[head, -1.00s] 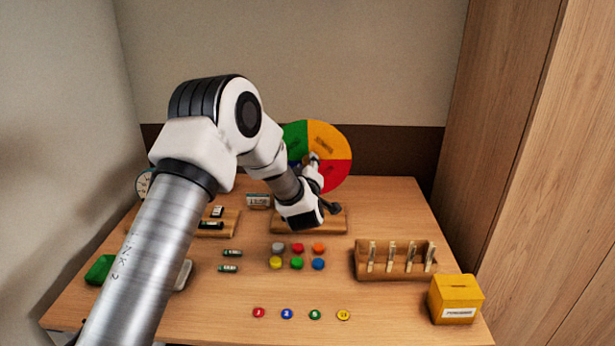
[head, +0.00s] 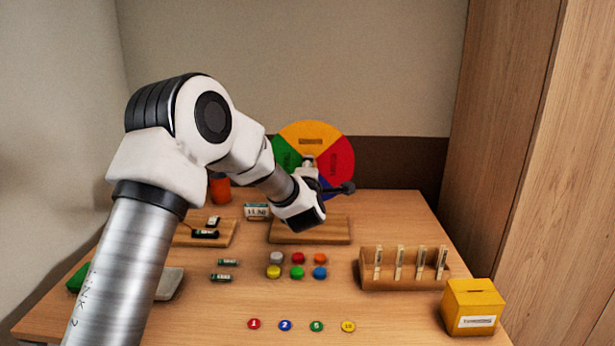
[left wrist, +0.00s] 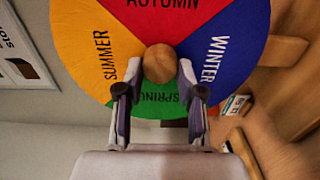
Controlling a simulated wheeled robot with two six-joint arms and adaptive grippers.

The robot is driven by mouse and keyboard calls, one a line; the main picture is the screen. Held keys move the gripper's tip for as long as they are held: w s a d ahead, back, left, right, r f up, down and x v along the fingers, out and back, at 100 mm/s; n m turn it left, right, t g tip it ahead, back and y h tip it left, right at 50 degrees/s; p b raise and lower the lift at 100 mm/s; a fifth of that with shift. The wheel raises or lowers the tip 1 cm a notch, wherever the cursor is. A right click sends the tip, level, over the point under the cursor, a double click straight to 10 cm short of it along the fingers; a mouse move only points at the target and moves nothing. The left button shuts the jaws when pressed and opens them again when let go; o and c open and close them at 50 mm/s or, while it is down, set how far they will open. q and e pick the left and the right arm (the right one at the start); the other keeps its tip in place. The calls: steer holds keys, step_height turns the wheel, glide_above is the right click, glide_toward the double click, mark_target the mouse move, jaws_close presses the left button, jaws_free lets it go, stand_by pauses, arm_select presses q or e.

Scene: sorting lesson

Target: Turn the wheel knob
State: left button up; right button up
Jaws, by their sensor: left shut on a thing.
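The wheel (head: 333,143) stands upright at the back of the table, with yellow at the top, red right, green left and blue below in the head view. The left wrist view shows the wheel (left wrist: 245,22) close up, with SUMMER, AUTUMN, WINTER and SPRING lettered on its sectors. Its round wooden knob (left wrist: 159,63) is at the centre. My left gripper (left wrist: 156,82) has a finger on each side of the knob and is shut on it. In the head view my left gripper (head: 309,168) partly covers the wheel's lower middle. My right gripper is out of view.
A wooden board (head: 320,231) lies before the wheel. Several coloured discs (head: 298,272) and numbered tokens (head: 285,325) lie in front. A wooden rack (head: 390,281) with upright pegs and a yellow slotted box (head: 472,300) stand right. An orange cup (head: 220,189) is back left.

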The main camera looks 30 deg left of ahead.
arm_select(q)
steer(key=shift+r, duration=0.1)
stand_by(0.4)
steer(key=o, duration=1.2)
steer(key=shift+w, duration=0.15)
steer(key=shift+c, duration=0.2)
steer(key=shift+d, duration=0.1)
steer(key=v, duration=1.2)
